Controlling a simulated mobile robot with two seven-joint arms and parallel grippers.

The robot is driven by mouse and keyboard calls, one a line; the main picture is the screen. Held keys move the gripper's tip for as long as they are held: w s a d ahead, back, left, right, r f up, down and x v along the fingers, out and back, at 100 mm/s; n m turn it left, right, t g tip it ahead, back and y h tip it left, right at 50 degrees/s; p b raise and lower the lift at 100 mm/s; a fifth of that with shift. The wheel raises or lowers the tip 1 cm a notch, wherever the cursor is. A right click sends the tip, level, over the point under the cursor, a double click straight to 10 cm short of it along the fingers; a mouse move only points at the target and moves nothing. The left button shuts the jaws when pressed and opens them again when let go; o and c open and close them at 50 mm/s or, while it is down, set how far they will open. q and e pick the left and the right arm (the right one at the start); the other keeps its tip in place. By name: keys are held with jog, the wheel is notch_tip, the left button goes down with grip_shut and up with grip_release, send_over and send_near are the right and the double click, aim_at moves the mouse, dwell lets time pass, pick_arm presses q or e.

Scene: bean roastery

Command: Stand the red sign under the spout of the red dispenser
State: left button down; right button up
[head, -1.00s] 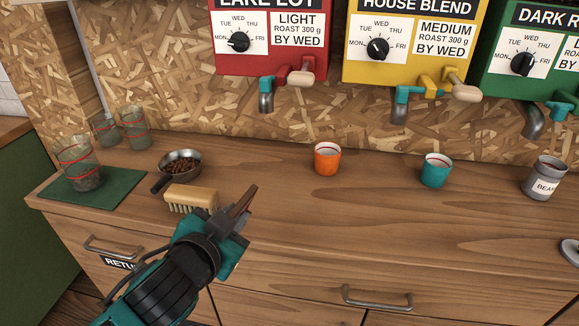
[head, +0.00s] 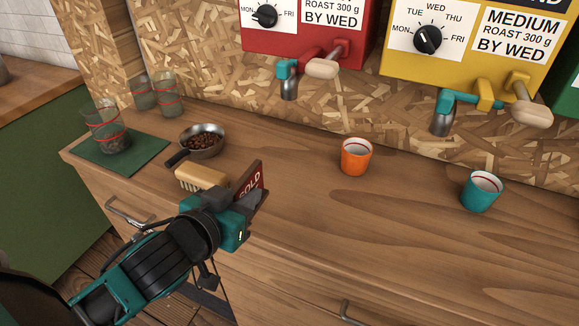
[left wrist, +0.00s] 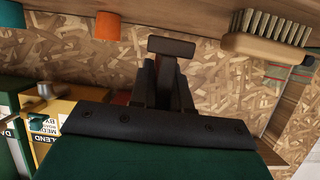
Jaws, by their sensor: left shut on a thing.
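My left gripper (head: 238,201) is shut on the red sign (head: 249,181) and holds it over the counter near its front. The sign's white letters, partly hidden by the gripper, read "SOLD". In the left wrist view, a dark edge or back of the sign (left wrist: 171,47) shows between the fingers. The red dispenser (head: 350,20) hangs on the back wall, with its metal spout (head: 289,88) pointing down below a teal fitting. The sign is in front of and left of that spout. The counter under the spout is bare. My right gripper is not in view.
A brush (head: 202,177) lies just behind the gripper, beside a pan of beans (head: 203,152). Glasses stand on and behind a green mat (head: 146,149) at left. An orange cup (head: 356,156) and a teal cup (head: 481,191) stand right. A yellow dispenser (head: 470,65) hangs beyond.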

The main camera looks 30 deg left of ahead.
pick_arm(q)
jog(key=shift+a, duration=0.15)
jog(key=w, duration=0.6)
jog(key=w+p, duration=0.1)
jog(key=w, duration=0.4)
jog(key=w+a, duration=0.1)
jog(key=w, duration=0.5)
jog(key=shift+w, duration=0.35)
notch_tip(320, 180, down, 3)
jog(key=shift+f, duration=0.2)
jog(key=shift+f, duration=0.15)
